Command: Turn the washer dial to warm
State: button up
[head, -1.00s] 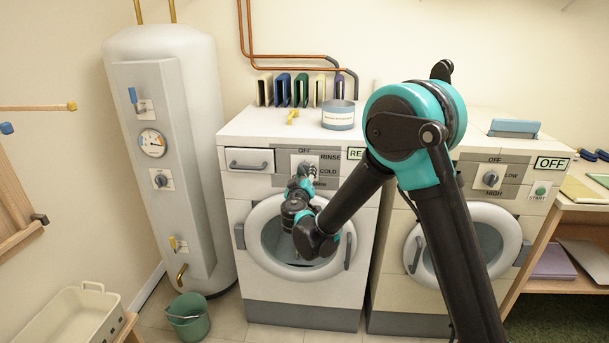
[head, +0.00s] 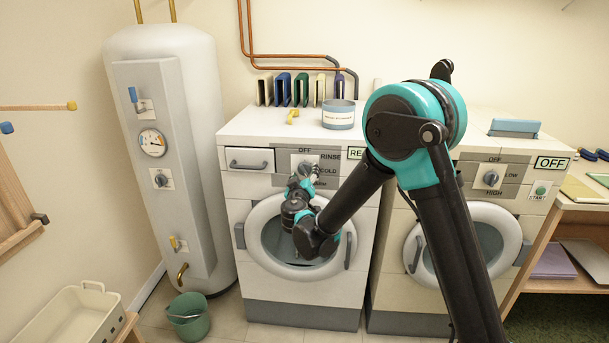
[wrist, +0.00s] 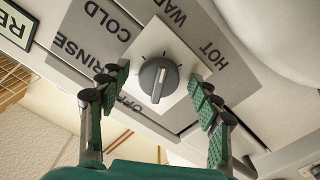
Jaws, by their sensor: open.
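The washer (head: 302,290) stands in the middle of the head view. Its grey round dial (wrist: 158,80) sits on a square white plate in the wrist view, where the panel appears upside down. The labels RINSE, COLD, WARM and HOT show around it; WARM is cut off by the top edge and OFF is partly behind a finger. A pale line runs along the dial's raised grip, close to the picture's vertical. My gripper (wrist: 158,92) is open, with its green-padded fingers on either side of the dial, apart from it. In the head view my gripper (head: 306,180) partly covers the dial area.
A second machine (head: 489,179) with its own dial stands to the right. A water heater (head: 175,75) stands to the left and a green bucket (head: 188,316) is on the floor. A tin (head: 338,115) and a yellow item (head: 293,117) sit on the washer top.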

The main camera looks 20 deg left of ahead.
jog(key=shift+s, duration=0.1)
jog(key=v, duration=1.2)
